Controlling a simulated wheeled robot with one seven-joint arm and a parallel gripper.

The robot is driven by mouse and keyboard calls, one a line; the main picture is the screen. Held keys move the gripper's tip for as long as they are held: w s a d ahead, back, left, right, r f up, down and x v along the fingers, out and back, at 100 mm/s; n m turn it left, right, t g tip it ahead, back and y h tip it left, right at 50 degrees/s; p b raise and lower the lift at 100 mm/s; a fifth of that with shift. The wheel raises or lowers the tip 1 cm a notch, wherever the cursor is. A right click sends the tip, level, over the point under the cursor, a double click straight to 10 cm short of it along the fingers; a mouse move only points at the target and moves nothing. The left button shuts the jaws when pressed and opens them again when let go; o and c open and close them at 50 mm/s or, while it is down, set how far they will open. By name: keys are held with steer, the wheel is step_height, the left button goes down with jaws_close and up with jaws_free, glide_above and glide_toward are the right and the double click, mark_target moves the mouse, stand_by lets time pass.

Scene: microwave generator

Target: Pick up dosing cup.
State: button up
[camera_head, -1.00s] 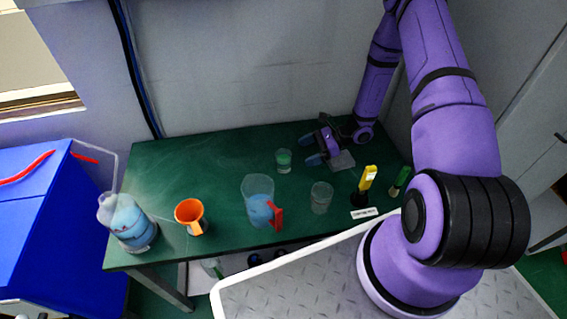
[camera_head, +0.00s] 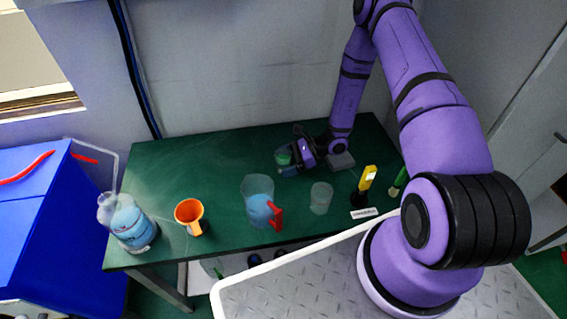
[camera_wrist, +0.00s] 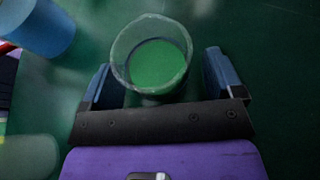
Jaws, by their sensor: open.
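The dosing cup, a small clear cup with bright green contents (camera_head: 282,157), stands upright on the green table toward the back. In the wrist view the cup (camera_wrist: 152,45) sits between the two blue fingers, nearer the left one. My gripper (camera_head: 289,163) is low over the table at the cup and partly covers it in the head view. In the wrist view my gripper (camera_wrist: 163,82) is open, with a gap between the cup and the right finger. Contact with the left finger is unclear.
A jug of blue liquid with a red handle (camera_head: 258,202), a second clear cup (camera_head: 321,198) and an orange mug (camera_head: 189,214) stand nearer the front. The table's back left is clear.

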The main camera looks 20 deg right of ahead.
steer(key=c, duration=1.1)
steer(key=shift+o, duration=0.2)
steer(key=shift+r, duration=0.2)
